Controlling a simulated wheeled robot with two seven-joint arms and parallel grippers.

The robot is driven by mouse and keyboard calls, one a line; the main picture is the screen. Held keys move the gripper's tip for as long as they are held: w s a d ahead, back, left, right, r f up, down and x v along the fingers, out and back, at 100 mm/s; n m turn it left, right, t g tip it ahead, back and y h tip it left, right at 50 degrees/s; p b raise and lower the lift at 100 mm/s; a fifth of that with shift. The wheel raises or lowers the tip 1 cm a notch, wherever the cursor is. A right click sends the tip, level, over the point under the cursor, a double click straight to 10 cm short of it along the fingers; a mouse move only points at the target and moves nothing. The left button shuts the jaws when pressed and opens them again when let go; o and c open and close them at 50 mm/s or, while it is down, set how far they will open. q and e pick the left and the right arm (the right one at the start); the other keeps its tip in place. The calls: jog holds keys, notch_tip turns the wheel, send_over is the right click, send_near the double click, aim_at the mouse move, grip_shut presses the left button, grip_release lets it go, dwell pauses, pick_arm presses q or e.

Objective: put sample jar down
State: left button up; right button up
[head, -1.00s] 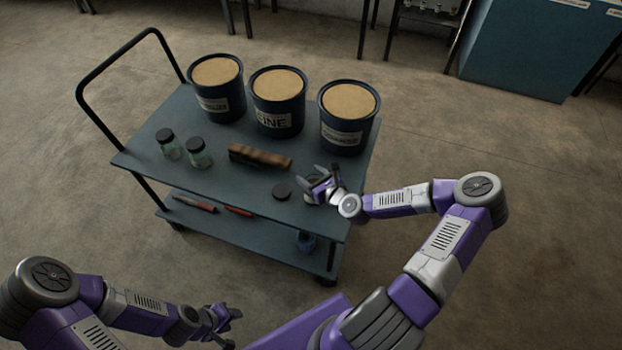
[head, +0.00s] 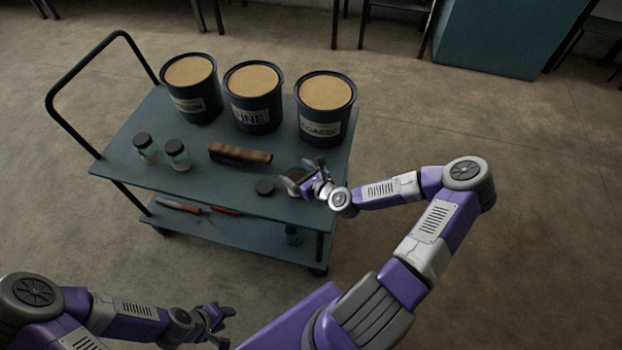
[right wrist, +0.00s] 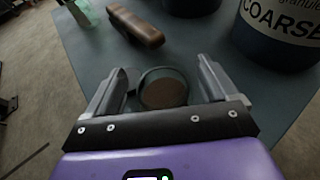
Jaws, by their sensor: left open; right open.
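The sample jar (right wrist: 163,90) is open-topped, with a dark rim and brown contents. It appears to stand upright on the blue-grey cart top (head: 205,185), near its right front corner. My right gripper (right wrist: 164,66) is open, one finger on each side of the jar, with visible gaps. In the head view my right gripper (head: 293,174) partly hides the jar. A dark round lid (head: 265,187) lies on the cart just left of the jar. My left gripper (head: 226,326) is open and empty in front of the cart, low in the picture.
Three labelled tubs (head: 325,110) of tan granules stand along the cart's back. A brown brush (head: 240,153) lies mid-cart, with two capped glass jars (head: 178,157) to its left. The lower shelf (head: 225,228) holds red-handled tools (head: 182,206) and a blue cup (head: 294,236).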

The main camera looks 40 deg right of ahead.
jog(key=p+v, duration=0.3)
jog(key=v, duration=0.7)
jog(key=s+a+f+n+g+y, duration=0.1)
jog(key=a+f+n+g+y, duration=0.2)
jog(key=a+n, duration=0.4)
jog(key=s+a+f+n+g+y, duration=0.1)
jog(key=a+f+n+g+y, duration=0.15)
jog(key=a+f+n, duration=0.45)
jog(key=s+a+f+n+g+h, duration=0.3)
jog(key=s+a+n+g, duration=0.4)
jog(key=n, duration=1.1)
jog(key=shift+s+a+f+g, duration=0.35)
jog(key=shift+s+f, duration=0.5)
jog(key=shift+s, duration=0.3)
jog(key=shift+r, duration=0.1)
jog(key=shift+r+p, duration=0.75)
jog(key=shift+r, duration=0.15)
